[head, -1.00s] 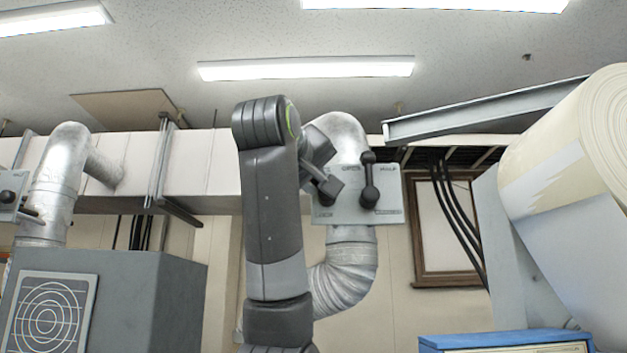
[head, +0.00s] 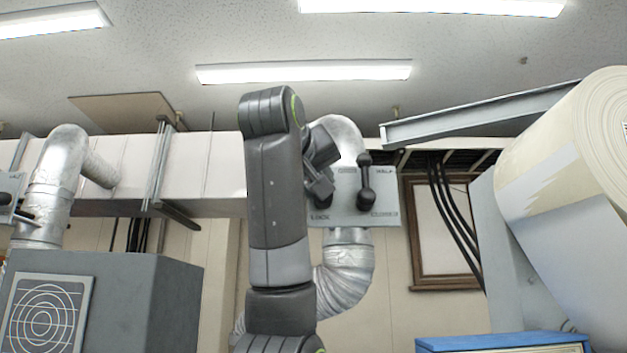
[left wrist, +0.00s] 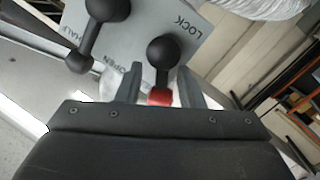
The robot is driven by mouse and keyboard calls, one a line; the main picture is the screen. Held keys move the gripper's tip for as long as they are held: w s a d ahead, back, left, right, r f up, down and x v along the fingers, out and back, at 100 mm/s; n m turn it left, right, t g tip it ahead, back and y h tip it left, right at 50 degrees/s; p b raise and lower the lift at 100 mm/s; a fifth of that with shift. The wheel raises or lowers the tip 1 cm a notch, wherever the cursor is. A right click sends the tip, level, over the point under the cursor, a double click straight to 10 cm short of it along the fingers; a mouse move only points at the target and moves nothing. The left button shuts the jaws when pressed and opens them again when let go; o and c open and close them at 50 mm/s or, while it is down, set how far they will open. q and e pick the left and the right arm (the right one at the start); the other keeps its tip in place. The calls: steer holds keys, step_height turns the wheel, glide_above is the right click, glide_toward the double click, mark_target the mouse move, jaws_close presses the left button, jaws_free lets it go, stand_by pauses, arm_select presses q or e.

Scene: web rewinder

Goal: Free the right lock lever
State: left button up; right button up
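A grey plate (head: 345,213) is fixed on the silver duct pipe in the head view, with the word LOCK at its lower left. In the left wrist view the lock lever (left wrist: 162,52) has a black round hub beside LOCK and a short arm ending in a red tip (left wrist: 159,97). My left gripper (left wrist: 161,72) is open, with one finger on each side of this lever and visible gaps. In the head view my left gripper (head: 321,187) covers most of the lever. My right gripper is in neither view.
A larger black handle (head: 366,180) stands upright on the same plate, just right of my gripper; it also shows in the left wrist view (left wrist: 92,38). A grey beam (head: 470,116) and a large paper roll (head: 560,150) are at the right. A grey cabinet (head: 150,300) is at lower left.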

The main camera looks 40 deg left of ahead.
arm_select(q)
steer(key=b+v, duration=0.9)
steer(key=v, duration=0.8)
steer(key=shift+s+d, duration=0.15)
steer(key=shift+d, duration=0.1)
steer(key=shift+a+f, duration=0.1)
